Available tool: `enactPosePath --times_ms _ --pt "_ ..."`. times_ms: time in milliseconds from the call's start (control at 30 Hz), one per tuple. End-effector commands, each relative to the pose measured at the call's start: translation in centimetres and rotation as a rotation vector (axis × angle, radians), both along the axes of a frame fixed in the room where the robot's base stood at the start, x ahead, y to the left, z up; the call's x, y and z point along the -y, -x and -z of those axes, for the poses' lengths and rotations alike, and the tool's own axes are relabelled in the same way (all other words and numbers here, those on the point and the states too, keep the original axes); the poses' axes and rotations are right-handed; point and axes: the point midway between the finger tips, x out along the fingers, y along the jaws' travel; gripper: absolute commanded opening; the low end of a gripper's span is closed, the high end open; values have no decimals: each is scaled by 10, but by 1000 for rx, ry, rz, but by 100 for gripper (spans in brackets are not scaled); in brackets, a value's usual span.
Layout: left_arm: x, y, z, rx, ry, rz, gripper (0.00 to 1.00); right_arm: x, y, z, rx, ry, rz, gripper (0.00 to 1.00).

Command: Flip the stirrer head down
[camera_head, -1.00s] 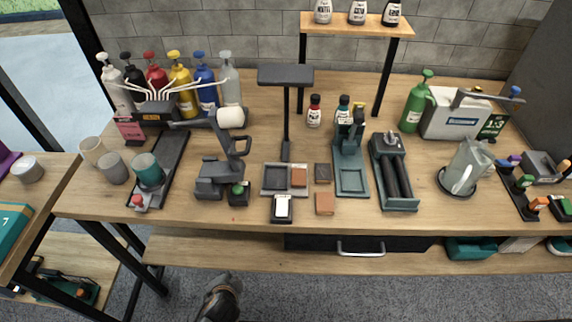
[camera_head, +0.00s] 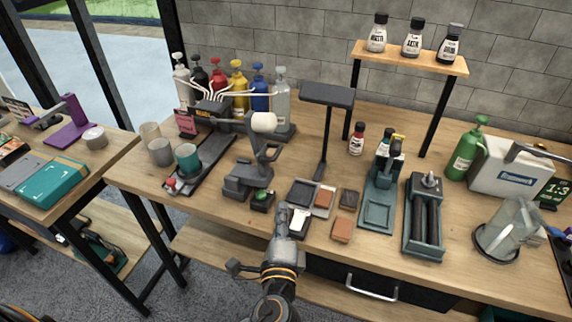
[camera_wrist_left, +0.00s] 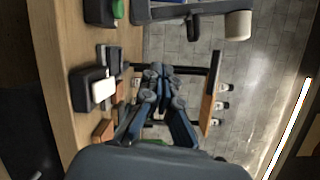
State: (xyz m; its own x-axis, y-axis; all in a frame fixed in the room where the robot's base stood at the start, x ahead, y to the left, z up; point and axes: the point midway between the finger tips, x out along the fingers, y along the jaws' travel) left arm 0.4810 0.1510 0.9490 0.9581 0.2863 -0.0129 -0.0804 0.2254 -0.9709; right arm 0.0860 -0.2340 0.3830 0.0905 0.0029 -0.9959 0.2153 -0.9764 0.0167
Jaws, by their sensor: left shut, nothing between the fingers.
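The dark grey stirrer (camera_head: 250,175) stands on the bench at left of centre, on a heavy base. Its head is raised, with a white cylinder (camera_head: 263,122) at the upper end. A small black box with a green button (camera_head: 262,201) sits at the front of its base. In the left wrist view the white cylinder (camera_wrist_left: 238,24) and the green button (camera_wrist_left: 118,9) show at the top. My left gripper (camera_head: 282,212) is shut and empty, in front of the bench near the black box with a white top. Its fingers (camera_wrist_left: 164,72) touch nothing that I can make out. My right gripper is not in view.
A black box with a white top (camera_head: 299,222) lies close to my left gripper. Right of the stirrer are a post with a flat top (camera_head: 326,95), a tray (camera_head: 300,190) and brown blocks (camera_head: 341,230). A rack with a teal cup (camera_head: 187,157) stands left.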

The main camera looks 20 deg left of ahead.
Motion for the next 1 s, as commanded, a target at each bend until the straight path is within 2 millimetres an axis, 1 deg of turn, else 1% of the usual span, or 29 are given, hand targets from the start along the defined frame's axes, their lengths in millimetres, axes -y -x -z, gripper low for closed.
enactPosePath --times_ms 33,100,200,533,667,767,867,1000 --pt "9 -3 -6 23 -58 24 0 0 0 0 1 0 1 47" --pt "19 -5 -14 50 -121 48 0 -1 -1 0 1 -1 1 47" --pt "27 -7 -19 71 -173 68 0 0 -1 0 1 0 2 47" --pt "29 -7 -20 76 -186 72 0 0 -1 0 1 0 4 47" --pt "28 -12 -22 77 -185 72 0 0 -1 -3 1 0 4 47" --pt "26 -24 -25 77 -186 71 0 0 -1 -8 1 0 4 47" --pt "22 -43 -29 79 -188 71 0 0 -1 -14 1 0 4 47" --pt "15 -73 -32 77 -187 70 0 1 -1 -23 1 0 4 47"
